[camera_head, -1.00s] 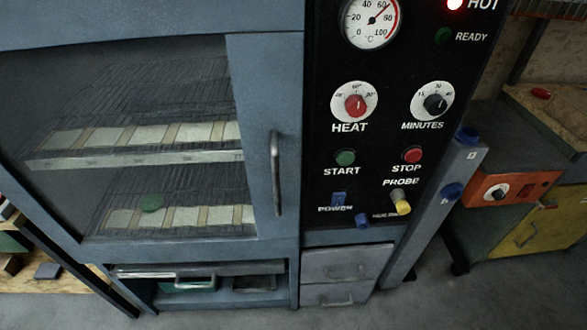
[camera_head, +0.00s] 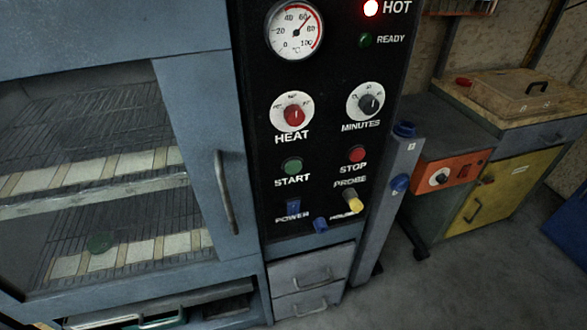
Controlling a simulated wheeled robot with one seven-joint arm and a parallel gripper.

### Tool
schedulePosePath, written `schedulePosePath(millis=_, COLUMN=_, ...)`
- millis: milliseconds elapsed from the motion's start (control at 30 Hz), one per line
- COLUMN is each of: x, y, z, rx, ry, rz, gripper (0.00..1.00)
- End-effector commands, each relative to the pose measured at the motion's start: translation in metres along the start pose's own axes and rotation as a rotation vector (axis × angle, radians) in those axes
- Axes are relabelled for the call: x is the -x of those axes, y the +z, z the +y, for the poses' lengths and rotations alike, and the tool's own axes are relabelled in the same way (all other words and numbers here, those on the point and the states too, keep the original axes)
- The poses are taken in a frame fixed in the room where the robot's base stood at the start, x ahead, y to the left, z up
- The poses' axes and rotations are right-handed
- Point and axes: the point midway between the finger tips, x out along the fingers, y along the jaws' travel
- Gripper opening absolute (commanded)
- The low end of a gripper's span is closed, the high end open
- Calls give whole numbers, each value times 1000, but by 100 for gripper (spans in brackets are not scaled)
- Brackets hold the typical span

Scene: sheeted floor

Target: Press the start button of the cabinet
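The blue-grey cabinet (camera_head: 192,110) stands at the left and middle, with a glass door and a vertical handle (camera_head: 227,192). Its black control panel (camera_head: 330,125) is right of the door. The green start button (camera_head: 292,166) sits above the word START, left of the red stop button (camera_head: 356,154). The red heat knob (camera_head: 294,115) and black minutes knob (camera_head: 368,104) are above. A blue power switch (camera_head: 293,206) is below. The HOT lamp (camera_head: 371,8) glows red; the READY lamp (camera_head: 365,40) is dark green. My gripper is not in view.
Two grey drawers (camera_head: 312,286) sit below the panel. Further right is a workbench with an orange box (camera_head: 452,172) and a yellow door (camera_head: 495,195). Grey floor (camera_head: 450,275) is open at the lower right.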

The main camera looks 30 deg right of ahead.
Motion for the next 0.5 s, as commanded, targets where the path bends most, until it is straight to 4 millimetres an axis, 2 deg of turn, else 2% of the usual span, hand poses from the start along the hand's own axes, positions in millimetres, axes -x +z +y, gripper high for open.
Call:
schedulePosePath(millis=67, x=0, y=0, z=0, rx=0, ry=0, rz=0, gripper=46)
schedulePosePath(millis=500, x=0, y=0, z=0, rx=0, ry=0, rz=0, gripper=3)
